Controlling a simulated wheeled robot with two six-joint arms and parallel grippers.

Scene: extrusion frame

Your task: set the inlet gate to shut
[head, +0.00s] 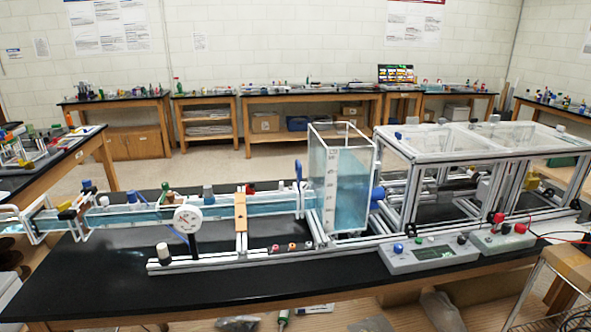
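A long clear flume channel (140,213) with bluish water lies along the black bench, on an aluminium extrusion frame (210,262). Its right end meets a clear tank (345,185) of blue water with a scale on its wall. A dark blue upright piece with a looped top (298,174) stands at the channel's end beside the tank. It looks like the inlet gate, but I cannot be sure, and its opening is too small to tell. Neither of my grippers shows in the head view.
A round white dial (187,219) and a wooden block (240,212) stand along the channel. A large extrusion cage (470,160) is right of the tank. Two grey control boxes (430,255) (503,239) sit in front. The bench's front left (100,290) is clear.

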